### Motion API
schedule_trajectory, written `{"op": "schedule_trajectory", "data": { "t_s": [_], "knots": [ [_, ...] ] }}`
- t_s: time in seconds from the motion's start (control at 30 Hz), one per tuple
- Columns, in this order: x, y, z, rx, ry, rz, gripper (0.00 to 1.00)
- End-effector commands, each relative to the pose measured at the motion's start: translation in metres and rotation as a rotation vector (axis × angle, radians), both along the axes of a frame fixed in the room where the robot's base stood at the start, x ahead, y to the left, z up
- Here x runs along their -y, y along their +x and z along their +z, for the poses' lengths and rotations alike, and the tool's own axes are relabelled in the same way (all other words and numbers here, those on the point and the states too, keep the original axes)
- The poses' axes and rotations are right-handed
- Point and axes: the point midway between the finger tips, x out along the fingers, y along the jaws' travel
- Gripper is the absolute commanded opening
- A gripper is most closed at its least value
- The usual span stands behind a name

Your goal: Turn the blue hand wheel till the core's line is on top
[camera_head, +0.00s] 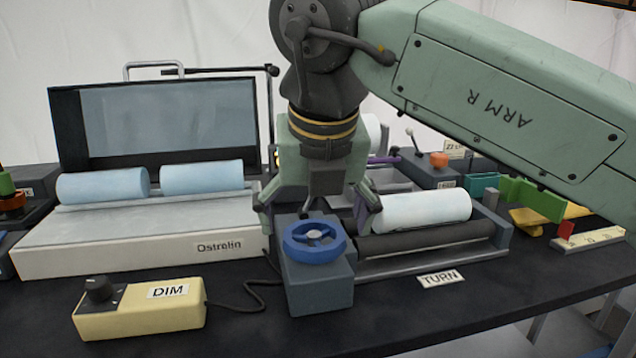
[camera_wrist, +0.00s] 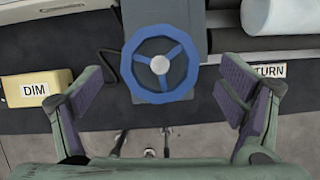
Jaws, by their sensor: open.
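The blue hand wheel (camera_head: 314,241) lies flat on top of a grey box (camera_head: 318,287) at the front of the table. It has three spokes and a pale hub, and in the wrist view the wheel (camera_wrist: 160,64) sits ahead of and between the fingers. My gripper (camera_head: 315,212) is open and empty, pointing down above and around the wheel; the wrist view shows its fingers (camera_wrist: 165,90) spread wide. The pale white core (camera_head: 424,210) lies on dark rollers (camera_head: 425,241) to the right of the wheel. I see no line on its visible side.
A yellow DIM box (camera_head: 140,310) with a knob and cable stands front left. A lightbox marked Ostrolin (camera_head: 140,251) holds two pale blue cylinders. A TURN label (camera_head: 440,279) lies before the rollers.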

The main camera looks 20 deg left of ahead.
Motion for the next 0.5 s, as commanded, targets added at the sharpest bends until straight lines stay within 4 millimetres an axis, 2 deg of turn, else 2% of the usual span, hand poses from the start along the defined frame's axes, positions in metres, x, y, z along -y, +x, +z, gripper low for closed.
{"op": "schedule_trajectory", "data": {
  "t_s": [0.1,0.3,0.5],
  "knots": [
    [0.004,-0.009,0.026,0.000,0.004,0.002,0.89],
    [0.011,-0.022,0.060,0.000,0.003,0.004,0.89],
    [0.015,-0.028,0.077,0.000,0.001,0.000,0.89]
  ]
}}
